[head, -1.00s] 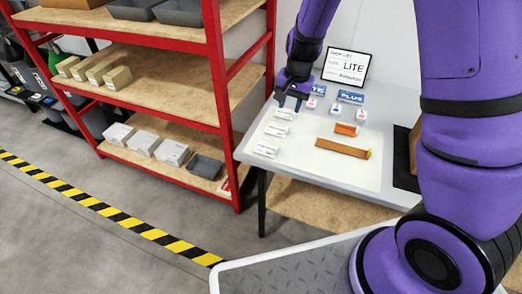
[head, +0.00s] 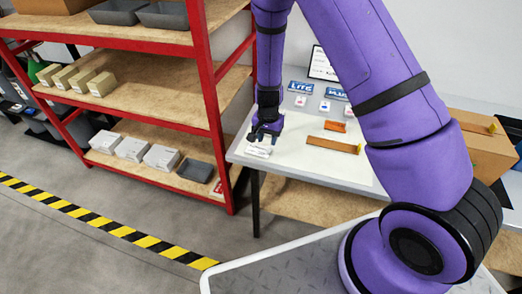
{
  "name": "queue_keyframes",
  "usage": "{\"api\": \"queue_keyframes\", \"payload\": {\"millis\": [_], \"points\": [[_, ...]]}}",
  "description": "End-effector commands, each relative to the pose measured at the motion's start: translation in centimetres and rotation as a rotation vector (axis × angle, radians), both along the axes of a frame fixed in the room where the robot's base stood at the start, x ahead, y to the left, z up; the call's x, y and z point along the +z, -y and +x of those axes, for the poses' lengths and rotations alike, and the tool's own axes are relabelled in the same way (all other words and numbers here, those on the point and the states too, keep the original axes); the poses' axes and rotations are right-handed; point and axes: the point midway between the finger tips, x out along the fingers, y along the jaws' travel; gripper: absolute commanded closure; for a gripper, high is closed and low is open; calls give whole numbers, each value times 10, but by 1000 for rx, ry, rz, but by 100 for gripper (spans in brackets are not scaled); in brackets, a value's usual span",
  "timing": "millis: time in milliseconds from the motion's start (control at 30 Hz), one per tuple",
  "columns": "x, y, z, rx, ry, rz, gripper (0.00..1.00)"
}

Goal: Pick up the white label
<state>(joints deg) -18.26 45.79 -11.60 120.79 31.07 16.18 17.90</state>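My gripper (head: 264,137), black at the end of my purple arm, points down over the left front part of the white table (head: 300,172). Right below its fingers is a small white piece (head: 258,151) with dark print, partly covered by the fingers. Whether the fingers touch it or are closed on it cannot be told. Other white pieces in that row are hidden behind my gripper and arm. Three small white pieces with coloured marks (head: 300,101) (head: 324,106) (head: 348,111) stand farther back; which thing is the white label is not clear.
A blue LITE card (head: 299,87) and a PLUS card (head: 337,94) lie at the back, before a framed sign (head: 322,66). An orange piece (head: 335,126) and a long brown bar (head: 333,145) lie right of my gripper. A red shelf (head: 213,120) stands close on the left.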

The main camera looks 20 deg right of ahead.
Motion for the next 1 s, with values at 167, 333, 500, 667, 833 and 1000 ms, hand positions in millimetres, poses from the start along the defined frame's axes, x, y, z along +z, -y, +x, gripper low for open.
{"api": "queue_keyframes", "payload": {"millis": [167, 333, 500, 667, 833, 1000], "points": [[-22, 2, -6, -2, -4, -1, 62], [-43, 3, -8, -1, -4, 0, 62], [-51, 2, -7, 0, -1, 1, 62], [-51, 2, -7, 0, -1, 1, 62], [-51, 2, -7, 0, -1, 1, 92], [-51, 2, -7, 0, -1, 1, 100]]}}
